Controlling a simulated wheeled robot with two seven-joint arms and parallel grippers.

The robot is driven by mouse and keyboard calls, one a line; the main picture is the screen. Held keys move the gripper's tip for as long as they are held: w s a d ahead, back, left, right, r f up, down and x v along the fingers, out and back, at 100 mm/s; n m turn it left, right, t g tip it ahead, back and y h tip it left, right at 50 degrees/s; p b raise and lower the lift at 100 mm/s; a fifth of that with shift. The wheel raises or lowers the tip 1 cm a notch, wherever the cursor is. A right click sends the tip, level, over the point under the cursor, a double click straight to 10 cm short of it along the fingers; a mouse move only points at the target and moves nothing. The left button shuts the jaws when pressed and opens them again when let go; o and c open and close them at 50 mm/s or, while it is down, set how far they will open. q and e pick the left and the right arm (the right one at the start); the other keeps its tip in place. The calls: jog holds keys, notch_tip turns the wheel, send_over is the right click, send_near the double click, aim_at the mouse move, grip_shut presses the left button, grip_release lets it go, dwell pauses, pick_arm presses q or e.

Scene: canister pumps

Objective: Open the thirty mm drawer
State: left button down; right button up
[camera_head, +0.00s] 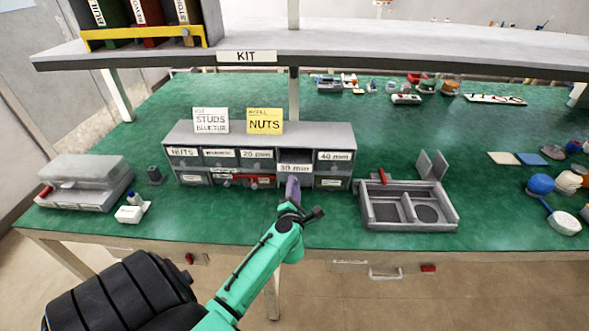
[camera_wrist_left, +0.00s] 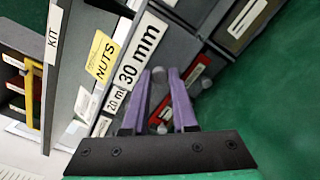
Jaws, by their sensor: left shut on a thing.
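A grey drawer cabinet (camera_head: 345,135) stands on the green bench. Its thirty mm drawer (camera_head: 295,169) is in the upper row between the 20 mm and 40 mm drawers. Its front stands out ahead of its neighbours, with a dark opening behind it, so it is partly open. Its label also shows large in the left wrist view (camera_wrist_left: 140,50). My left gripper (camera_head: 292,184) is at the front of this drawer, its purple fingers (camera_wrist_left: 160,74) shut on the drawer's small knob, which they partly hide. My right gripper is not in view.
A grey divided tray (camera_head: 408,225) stands right of the cabinet, and a clear-lidded box (camera_head: 85,180) stands left. Two cards, including the yellow NUTS card (camera_head: 265,121), stand on the cabinet. A shelf (camera_head: 400,45) runs above. Bench in front of the cabinet is narrow but clear.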

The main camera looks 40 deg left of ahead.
pick_arm(q)
jog(key=v, duration=0.4)
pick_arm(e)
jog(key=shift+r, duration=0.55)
pick_arm(q)
jog(key=c, duration=0.7)
grip_release()
jog(key=b+v, duration=0.3)
jog(key=v, duration=1.1)
jog(key=shift+s+d, duration=0.15)
jog(key=shift+d, duration=0.1)
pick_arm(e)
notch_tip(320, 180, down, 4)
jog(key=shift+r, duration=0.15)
